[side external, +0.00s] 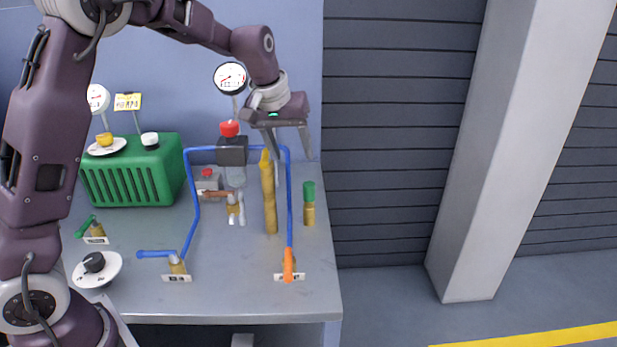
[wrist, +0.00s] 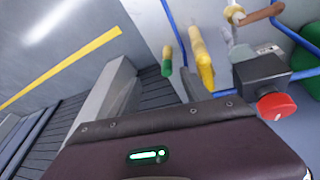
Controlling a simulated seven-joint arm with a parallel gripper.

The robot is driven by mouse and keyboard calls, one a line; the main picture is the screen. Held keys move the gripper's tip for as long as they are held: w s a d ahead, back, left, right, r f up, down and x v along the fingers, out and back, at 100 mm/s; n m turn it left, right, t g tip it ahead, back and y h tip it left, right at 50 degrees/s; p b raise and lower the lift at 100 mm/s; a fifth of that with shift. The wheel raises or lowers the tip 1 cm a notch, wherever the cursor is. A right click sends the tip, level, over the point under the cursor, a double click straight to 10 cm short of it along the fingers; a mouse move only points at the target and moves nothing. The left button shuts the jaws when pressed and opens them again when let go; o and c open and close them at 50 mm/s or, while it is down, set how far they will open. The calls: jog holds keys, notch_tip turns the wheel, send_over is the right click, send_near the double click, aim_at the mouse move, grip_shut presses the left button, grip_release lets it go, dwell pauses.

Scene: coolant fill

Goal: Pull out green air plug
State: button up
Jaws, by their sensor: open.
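The green air plug (side external: 309,190) sits upright on a brass fitting (side external: 309,214) at the right of the bench. It also shows in the wrist view (wrist: 167,68), near the top middle. My gripper (side external: 294,158) is open and empty, its fingers pointing down. In the side view it appears above and slightly left of the plug, apart from it.
Left of the plug stand the blue pipe (side external: 290,200), a dark block with a red cap (side external: 229,128), and a gauge (side external: 230,78). An orange-handled valve (side external: 288,265) is in front. A green tank (side external: 135,172) is at left. The bench right of the plug is bare.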

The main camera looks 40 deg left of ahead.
jog(key=y, duration=0.2)
send_near(309, 183)
jog(key=shift+n+g, duration=0.3)
jog(key=shift+n, duration=0.1)
jog(key=x, duration=0.5)
jog(key=shift+d, duration=0.1)
jog(key=x, duration=0.8)
jog(key=shift+w, duration=0.15)
jog(key=c, duration=1.2)
jog(key=o, duration=0.6)
jog(key=c, duration=0.6)
jog(key=shift+o, duration=0.2)
jog(key=shift+r, duration=0.35)
jog(key=shift+r, duration=2.5)
